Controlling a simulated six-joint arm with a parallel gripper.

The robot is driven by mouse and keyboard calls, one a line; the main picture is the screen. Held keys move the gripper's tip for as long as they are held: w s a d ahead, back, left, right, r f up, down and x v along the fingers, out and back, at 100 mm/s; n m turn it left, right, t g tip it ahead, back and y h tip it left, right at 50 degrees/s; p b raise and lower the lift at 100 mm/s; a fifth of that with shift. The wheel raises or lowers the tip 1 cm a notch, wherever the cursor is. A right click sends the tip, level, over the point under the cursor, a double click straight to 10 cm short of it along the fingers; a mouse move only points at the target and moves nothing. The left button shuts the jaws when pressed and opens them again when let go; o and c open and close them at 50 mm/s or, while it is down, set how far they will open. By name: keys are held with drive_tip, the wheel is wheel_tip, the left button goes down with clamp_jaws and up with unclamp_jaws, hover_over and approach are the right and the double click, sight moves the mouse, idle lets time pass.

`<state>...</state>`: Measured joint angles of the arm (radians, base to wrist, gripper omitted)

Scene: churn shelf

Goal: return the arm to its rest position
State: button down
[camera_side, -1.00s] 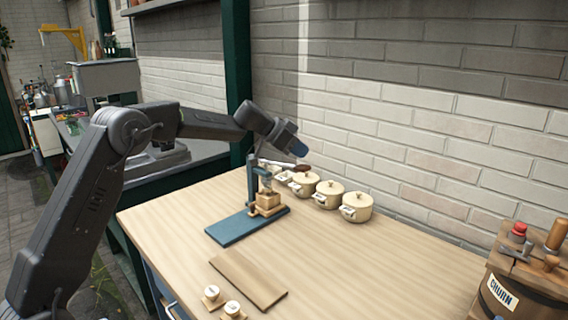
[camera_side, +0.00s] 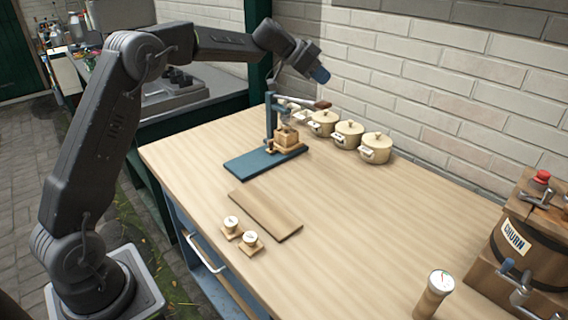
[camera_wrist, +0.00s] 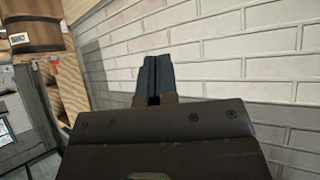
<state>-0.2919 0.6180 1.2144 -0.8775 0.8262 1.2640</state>
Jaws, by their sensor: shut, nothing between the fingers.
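My gripper (camera_side: 319,75) is in the air near the brick wall, above the back of the wooden table and the blue press. Its blue-tipped fingers are shut and empty. They also show in the wrist view (camera_wrist: 152,75), pressed together against a background of white brick. My arm reaches from its base at the left of the side view, with the elbow raised and the forearm stretched out toward the wall.
A blue press (camera_side: 262,163) with a lever stands below my gripper. Cream lidded pots (camera_side: 376,149) line the wall. A wooden board (camera_side: 265,214), two small dials (camera_side: 250,239), a gauge (camera_side: 440,282) and a churn (camera_side: 515,240) occupy the table. The middle right of the table is clear.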

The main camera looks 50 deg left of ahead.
drive_tip(key=s+d+r+n+g+y, duration=0.1)
drive_tip(key=s+d+r, duration=0.15)
drive_tip(key=s, duration=0.45)
drive_tip(key=s+d+r+n+g, duration=0.1)
drive_tip(key=s+d, duration=0.3)
drive_tip(key=s, duration=0.3)
drive_tip(key=s+d+r+y, duration=0.1)
drive_tip(key=s+d, duration=0.2)
drive_tip(key=s, duration=0.4)
drive_tip(key=s+f+n+y, duration=0.1)
drive_tip(key=s+f, duration=0.2)
drive_tip(key=s, duration=0.4)
drive_tip(key=s+f+n+y, duration=0.1)
drive_tip(key=s+f, duration=0.2)
drive_tip(key=s, duration=0.5)
drive_tip(key=s+d+f+n+g+y, duration=0.1)
drive_tip(key=s+f, duration=0.2)
drive_tip(key=s, duration=0.4)
drive_tip(key=shift+s+n, duration=0.2)
drive_tip(key=shift+n, duration=0.2)
